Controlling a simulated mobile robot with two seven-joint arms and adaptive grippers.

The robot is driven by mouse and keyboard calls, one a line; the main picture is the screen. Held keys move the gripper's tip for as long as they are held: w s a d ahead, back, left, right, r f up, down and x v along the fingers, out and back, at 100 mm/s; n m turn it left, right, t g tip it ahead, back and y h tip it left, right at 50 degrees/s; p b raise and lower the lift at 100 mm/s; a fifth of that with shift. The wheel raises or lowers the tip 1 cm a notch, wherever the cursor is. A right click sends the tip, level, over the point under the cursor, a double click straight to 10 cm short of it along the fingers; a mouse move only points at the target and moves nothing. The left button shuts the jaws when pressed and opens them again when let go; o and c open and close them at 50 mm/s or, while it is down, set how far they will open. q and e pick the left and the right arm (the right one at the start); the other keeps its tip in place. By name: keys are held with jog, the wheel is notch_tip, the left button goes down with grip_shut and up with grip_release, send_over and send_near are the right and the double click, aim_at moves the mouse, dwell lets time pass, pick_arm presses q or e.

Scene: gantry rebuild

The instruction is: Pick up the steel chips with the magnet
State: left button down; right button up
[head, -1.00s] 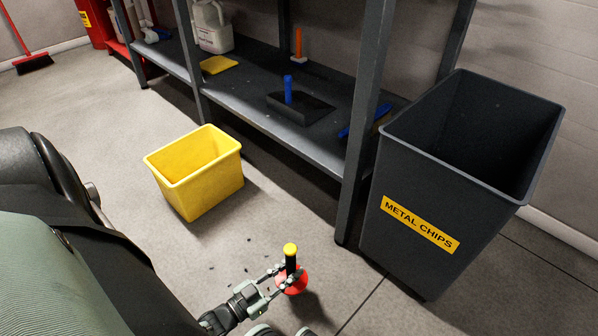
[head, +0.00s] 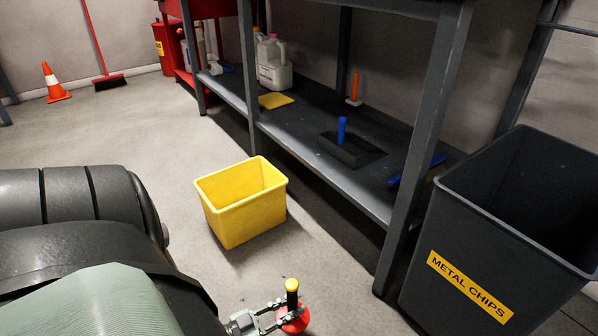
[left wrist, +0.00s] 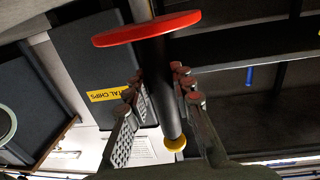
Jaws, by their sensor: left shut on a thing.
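The magnet is a red disc (head: 293,320) with a black handle and a yellow knob (head: 292,285). My left gripper (head: 283,308) is shut on its black handle, low in the head view. In the left wrist view the handle (left wrist: 157,85) stands between the fingers, with the red disc (left wrist: 147,28) beyond them and the yellow knob near the palm. The disc's working face is hidden. I cannot make out steel chips on the floor or on the magnet. The dark bin (head: 420,262) labelled METAL CHIPS stands at the right. My right gripper is not in view.
A yellow open box (head: 238,215) stands on the floor left of the shelf. The grey shelf unit (head: 330,185) holds a dustpan, a yellow cloth and jugs. Its front post (head: 410,190) stands beside the bin. A cone (head: 56,85) and a broom are far left, with open floor before them.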

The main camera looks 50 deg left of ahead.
pick_arm(q)
jog(key=shift+a, duration=0.15)
jog(key=shift+f, duration=0.75)
dwell(0.6)
jog(key=shift+r+p, duration=0.75)
jog(key=shift+r, duration=0.1)
